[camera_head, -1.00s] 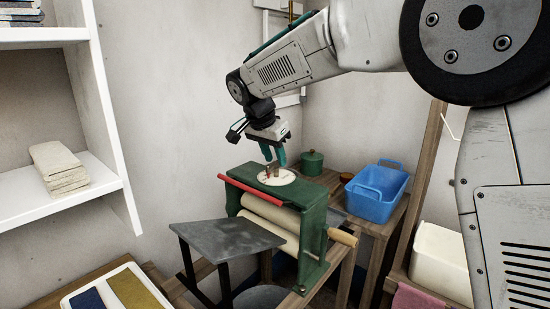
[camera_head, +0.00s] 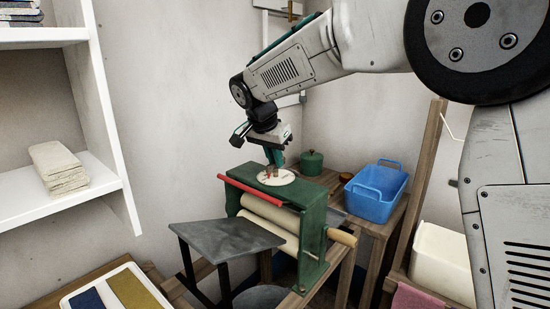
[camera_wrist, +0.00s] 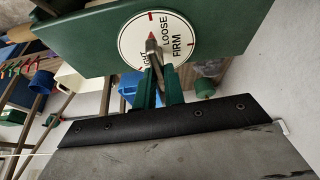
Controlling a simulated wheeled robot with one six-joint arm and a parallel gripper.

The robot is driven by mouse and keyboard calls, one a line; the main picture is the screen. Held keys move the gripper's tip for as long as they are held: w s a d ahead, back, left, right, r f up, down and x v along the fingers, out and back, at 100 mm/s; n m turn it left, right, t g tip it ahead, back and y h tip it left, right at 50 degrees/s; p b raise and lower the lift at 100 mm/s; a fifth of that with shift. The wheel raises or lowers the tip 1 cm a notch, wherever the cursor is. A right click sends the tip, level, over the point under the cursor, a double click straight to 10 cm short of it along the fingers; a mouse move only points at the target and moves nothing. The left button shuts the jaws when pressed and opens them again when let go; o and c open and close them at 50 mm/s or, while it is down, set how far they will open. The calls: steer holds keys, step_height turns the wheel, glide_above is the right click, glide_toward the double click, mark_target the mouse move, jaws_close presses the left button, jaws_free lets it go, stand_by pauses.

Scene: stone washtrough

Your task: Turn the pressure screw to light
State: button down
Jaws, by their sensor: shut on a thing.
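The pressure screw (camera_wrist: 152,44) has a small brownish handle with a red tip and stands at the middle of a white round dial (camera_wrist: 172,22). In the wrist view the dial reads LOOSE, FIRM and a partly covered word ending in "GHT". The red tip points toward the top of that picture; which word it indicates I cannot tell. My gripper (camera_wrist: 154,66) is shut on the screw handle, its two green fingers covering part of the dial. In the head view my gripper (camera_head: 274,164) comes down from above onto the dial (camera_head: 284,179) on top of the green mangle (camera_head: 313,215).
The mangle has cream rollers, a red bar (camera_head: 248,192) and a wooden handle (camera_head: 343,237). A grey board (camera_head: 225,238) stands before it. A green lidded pot (camera_head: 312,162) and a blue tub (camera_head: 375,191) sit behind and right. A white shelf (camera_head: 70,200) is at left.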

steer(key=n+y, duration=0.1)
steer(key=n, duration=0.2)
steer(key=n+t+y, duration=0.1)
steer(key=n, duration=0.2)
steer(key=shift+s+d+n, duration=0.1)
steer(key=shift+d+n, duration=0.1)
steer(key=shift+n, duration=0.2)
steer(key=n+y, duration=0.1)
steer(key=n, duration=0.2)
steer(key=n+y, duration=0.1)
steer(key=n, duration=0.2)
steer(key=shift+d+y, duration=0.15)
steer(key=shift+y, duration=0.25)
steer(key=n+g+y, duration=0.1)
steer(key=n, duration=0.2)
steer(key=n+g, duration=0.1)
steer(key=n, duration=0.2)
steer(key=shift+w+d+n+y, duration=0.1)
steer(key=shift+w+n+y, duration=0.1)
steer(key=shift+n+y, duration=0.15)
steer(key=n+g, duration=0.1)
steer(key=n, duration=0.2)
steer(key=n+g+y, duration=0.1)
steer(key=n, duration=0.2)
steer(key=shift+w+n, duration=0.15)
steer(key=shift+n, duration=0.1)
steer(key=shift+d, duration=0.1)
steer(key=c, duration=1.5)
jaws_free()
